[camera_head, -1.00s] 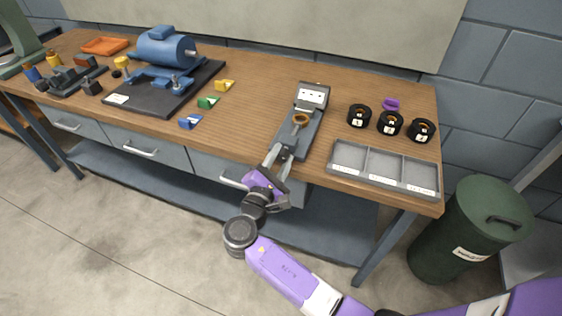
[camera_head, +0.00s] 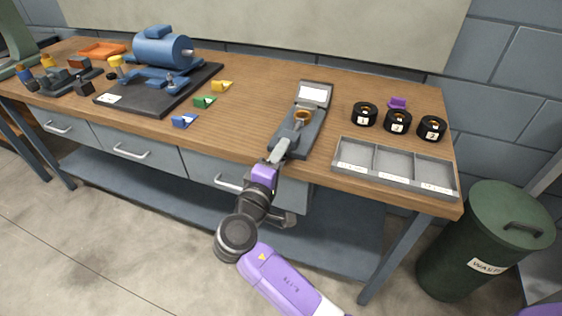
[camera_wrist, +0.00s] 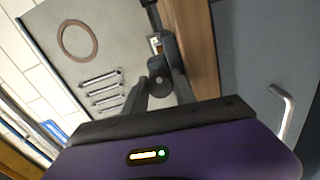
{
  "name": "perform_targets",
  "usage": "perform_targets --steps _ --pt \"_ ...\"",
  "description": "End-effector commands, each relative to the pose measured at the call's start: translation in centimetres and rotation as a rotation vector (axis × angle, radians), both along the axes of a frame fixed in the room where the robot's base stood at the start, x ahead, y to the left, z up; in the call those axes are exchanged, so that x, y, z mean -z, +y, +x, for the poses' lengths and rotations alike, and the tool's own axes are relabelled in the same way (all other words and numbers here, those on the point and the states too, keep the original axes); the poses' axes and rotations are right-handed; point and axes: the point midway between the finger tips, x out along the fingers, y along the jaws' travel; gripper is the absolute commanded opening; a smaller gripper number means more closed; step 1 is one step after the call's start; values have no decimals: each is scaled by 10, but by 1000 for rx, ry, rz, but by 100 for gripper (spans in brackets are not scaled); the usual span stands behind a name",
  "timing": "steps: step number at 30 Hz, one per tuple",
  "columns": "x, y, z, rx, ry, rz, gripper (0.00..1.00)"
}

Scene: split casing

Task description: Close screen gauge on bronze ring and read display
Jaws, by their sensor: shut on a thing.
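The screen gauge (camera_head: 287,139) is a grey device lying on the bench, with a pale screen (camera_head: 314,95) at its far end. I cannot read any figure on the screen. The bronze ring (camera_head: 302,115) sits on the gauge just in front of the screen. My gripper (camera_head: 281,150) reaches in over the bench's front edge and is shut on the near part of the gauge. In the wrist view its dark fingers (camera_wrist: 161,88) close around a small dark rounded piece. The exact contact between gauge jaws and ring is too small to tell.
A grey three-section tray (camera_head: 393,182) lies to the right. Several black numbered rings (camera_head: 397,121) and a purple piece (camera_head: 398,102) are behind it. Coloured wedges (camera_head: 205,101) and a blue motor (camera_head: 162,48) stand left. A green bin (camera_head: 495,232) stands beyond the bench's right end.

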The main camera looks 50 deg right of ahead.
Motion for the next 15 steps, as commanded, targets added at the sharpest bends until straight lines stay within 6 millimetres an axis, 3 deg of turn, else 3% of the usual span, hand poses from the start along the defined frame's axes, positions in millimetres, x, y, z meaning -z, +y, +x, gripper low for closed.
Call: perform_targets --steps 15 --pt "3 1 0 1 -186 71 0"
